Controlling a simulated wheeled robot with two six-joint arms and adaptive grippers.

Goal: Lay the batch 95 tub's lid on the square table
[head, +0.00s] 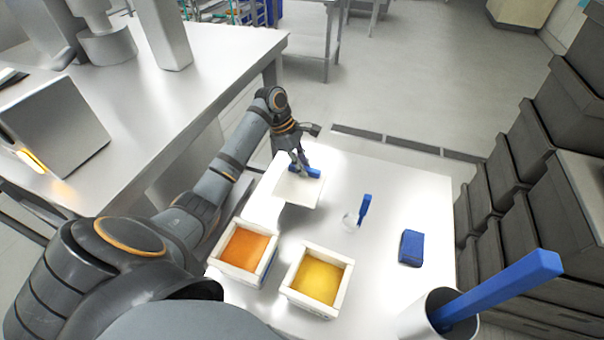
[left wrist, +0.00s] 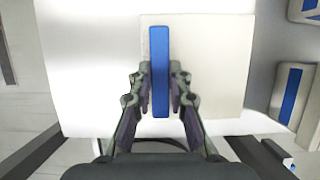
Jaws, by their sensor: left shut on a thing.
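My left gripper (head: 302,166) is shut on the upright blue handle of a square white lid (head: 293,191). The lid is level over the far left part of the white table (head: 420,190); I cannot tell whether it touches the top. In the left wrist view, the blue handle (left wrist: 159,50) runs between the fingers (left wrist: 160,95), with the lid's pale plate (left wrist: 215,60) behind. Two open white tubs stand at the near side: one with orange filling (head: 246,248), one with yellow filling (head: 318,278). No batch number is legible. My right gripper is not in view.
A scoop-like tool with a blue handle (head: 365,206) and a blue block (head: 411,248) are on the table's right half. A metal cup (head: 428,317) holding a blue-handled tool stands near right. Dark stacked crates (head: 545,225) line the right. A steel bench (head: 190,95) is left.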

